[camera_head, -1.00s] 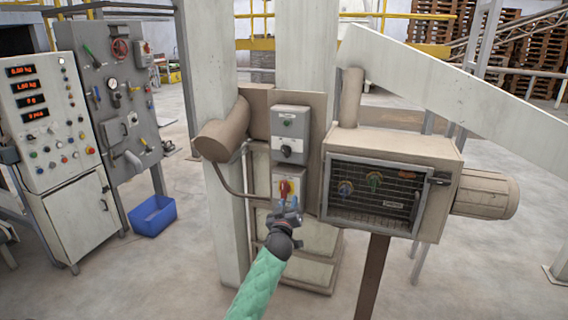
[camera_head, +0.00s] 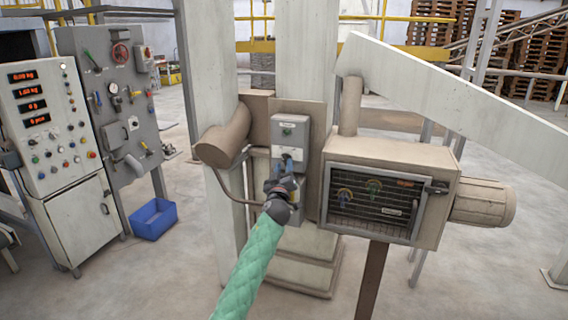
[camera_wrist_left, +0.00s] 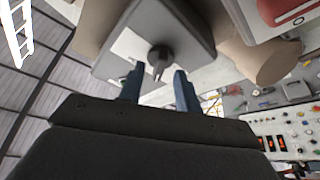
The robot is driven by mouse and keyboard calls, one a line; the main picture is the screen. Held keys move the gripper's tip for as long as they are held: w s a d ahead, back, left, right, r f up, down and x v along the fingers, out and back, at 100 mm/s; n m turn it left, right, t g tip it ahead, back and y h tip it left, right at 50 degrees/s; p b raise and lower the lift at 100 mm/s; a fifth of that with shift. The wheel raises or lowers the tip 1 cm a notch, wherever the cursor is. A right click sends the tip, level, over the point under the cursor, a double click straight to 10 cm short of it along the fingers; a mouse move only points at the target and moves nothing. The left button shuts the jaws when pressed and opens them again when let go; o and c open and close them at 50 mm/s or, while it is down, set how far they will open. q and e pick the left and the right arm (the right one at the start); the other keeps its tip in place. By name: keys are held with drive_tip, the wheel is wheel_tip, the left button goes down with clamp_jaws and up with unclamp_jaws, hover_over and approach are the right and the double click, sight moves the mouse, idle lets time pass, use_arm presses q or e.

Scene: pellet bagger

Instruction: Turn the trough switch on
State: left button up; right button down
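The grey switch box (camera_head: 291,132) is mounted on the post left of the caged machine. In the head view my left gripper (camera_head: 287,162) is in front of its lower part and hides its black knob. In the left wrist view the black rotary knob (camera_wrist_left: 159,56) stands out from the box face (camera_wrist_left: 190,40). My left gripper (camera_wrist_left: 158,88) is open, with its blue fingers on either side of the knob and a little short of it. The gap between the fingers looks empty. My right gripper is not in view.
A lower box with a red switch shows in the wrist view (camera_wrist_left: 298,14). A tan cylinder (camera_head: 226,140) is left of the switch box. The caged machine (camera_head: 375,200) stands close on the right. Control cabinets (camera_head: 75,215) and a blue bin (camera_head: 153,218) are at the left.

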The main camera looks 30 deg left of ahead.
use_arm(q)
drive_tip(key=shift+w+a+r, duration=0.15)
drive_tip(key=shift+w, duration=0.35)
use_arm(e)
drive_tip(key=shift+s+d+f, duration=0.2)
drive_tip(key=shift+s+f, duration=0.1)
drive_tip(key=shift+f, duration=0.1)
use_arm(q)
clamp_jaws()
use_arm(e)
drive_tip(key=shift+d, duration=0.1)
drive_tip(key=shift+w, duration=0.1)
